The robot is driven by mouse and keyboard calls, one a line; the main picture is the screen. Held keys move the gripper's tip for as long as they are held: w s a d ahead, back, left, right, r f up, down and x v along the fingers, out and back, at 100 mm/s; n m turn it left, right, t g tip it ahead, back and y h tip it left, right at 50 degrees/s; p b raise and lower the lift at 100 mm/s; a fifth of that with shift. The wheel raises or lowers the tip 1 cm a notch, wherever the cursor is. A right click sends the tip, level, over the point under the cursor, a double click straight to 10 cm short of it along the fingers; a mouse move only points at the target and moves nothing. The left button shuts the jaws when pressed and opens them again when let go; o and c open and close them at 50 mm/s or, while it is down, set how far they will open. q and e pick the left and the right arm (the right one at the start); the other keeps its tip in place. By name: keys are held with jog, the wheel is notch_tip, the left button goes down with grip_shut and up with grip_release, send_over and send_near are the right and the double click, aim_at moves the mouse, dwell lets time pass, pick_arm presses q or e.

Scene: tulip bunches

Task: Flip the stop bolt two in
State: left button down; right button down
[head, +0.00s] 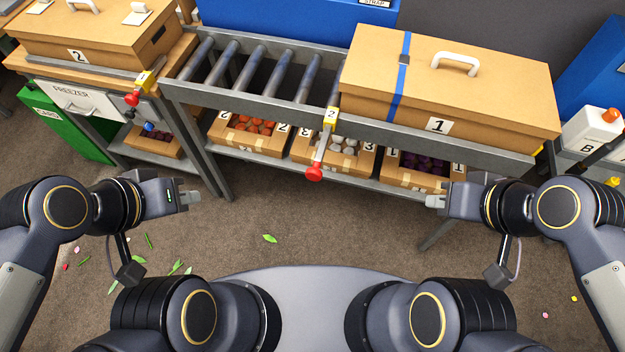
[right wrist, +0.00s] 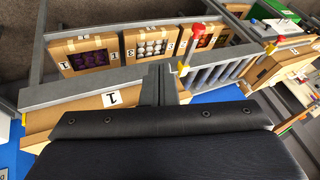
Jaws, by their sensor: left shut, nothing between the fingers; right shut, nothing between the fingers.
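Stop bolt two has a yellow block marked 2 (head: 331,117) on the front rail of the roller conveyor. Its lever hangs down and outward from the rail to a red knob (head: 315,173). In the right wrist view its yellow block (right wrist: 183,68) and red knob (right wrist: 197,29) also show. My left gripper (head: 191,199) is shut and empty, low at the left, apart from the bolt. My right gripper (head: 434,201) is shut and empty, to the right of the knob and apart from it. In the right wrist view the gripper's dark fingers (right wrist: 160,85) cover part of the rail.
A lidded box marked 1 (head: 440,95) with a blue strap sits on the conveyor, right of the bolt. Bare rollers (head: 262,70) lie left of it. Another yellow-blocked bolt (head: 145,82) is at the left bench. Crates (head: 249,137) stand on the shelf below.

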notch_tip(320, 180, down, 7)
jog(key=s+a+n+g+h+b, duration=0.1)
jog(key=n+g+b, duration=0.2)
jog(key=n+b, duration=0.1)
jog(key=n+t+h+b, duration=0.8)
jog(key=n+t+b, duration=0.8)
jog(key=n+b, duration=1.25)
send_near(313, 178)
jog(key=s+a+n+p, duration=0.2)
jog(key=s, duration=0.5)
jog(key=shift+d+r+m, duration=0.1)
jog(key=shift+r+m, duration=0.05)
jog(key=shift+m, duration=0.1)
jog(key=shift+w, duration=0.1)
jog(key=x, duration=0.4)
jog(key=b+x, duration=0.1)
jog(key=x, duration=0.8)
jog(key=shift+w+d+f, duration=0.1)
jog(key=shift+w+f, duration=0.1)
jog(key=shift+w, duration=0.2)
